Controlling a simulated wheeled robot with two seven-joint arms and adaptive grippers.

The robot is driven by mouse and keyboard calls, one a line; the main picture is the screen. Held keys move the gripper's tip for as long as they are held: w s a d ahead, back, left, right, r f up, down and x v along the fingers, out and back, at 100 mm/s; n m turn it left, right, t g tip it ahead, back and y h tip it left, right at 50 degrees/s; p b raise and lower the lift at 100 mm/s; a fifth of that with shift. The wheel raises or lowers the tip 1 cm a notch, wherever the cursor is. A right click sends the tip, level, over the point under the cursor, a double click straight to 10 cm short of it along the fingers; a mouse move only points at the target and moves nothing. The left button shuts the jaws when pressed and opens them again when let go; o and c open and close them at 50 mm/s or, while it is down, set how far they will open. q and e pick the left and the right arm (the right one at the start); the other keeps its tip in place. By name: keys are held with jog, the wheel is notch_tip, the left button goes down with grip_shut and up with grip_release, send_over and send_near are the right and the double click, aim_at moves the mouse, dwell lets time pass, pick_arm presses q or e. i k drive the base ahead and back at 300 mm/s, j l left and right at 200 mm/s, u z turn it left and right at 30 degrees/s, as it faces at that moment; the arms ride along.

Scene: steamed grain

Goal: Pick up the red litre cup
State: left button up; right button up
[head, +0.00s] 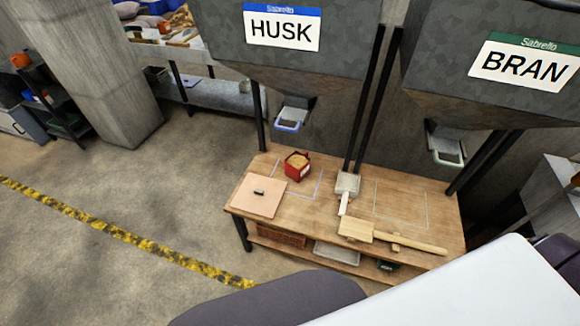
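Neither of my grippers shows in the head view, so nothing is seen touching the cup.
A pale scoop (346,188) and a wooden mallet-like tool (400,240) lie to the right. The HUSK hopper (340,62) and BRAN hopper (440,80) hang above the table (385,184).

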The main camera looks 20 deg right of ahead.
aim_at(297, 164)
jog(key=i+j, duration=0.1)
jog(key=j, duration=0.3)
jog(key=i+j+z, duration=0.1)
jog(key=j, duration=0.25)
jog(key=i+j, duration=0.15)
jog(key=j, duration=0.25)
jog(key=z, duration=0.05)
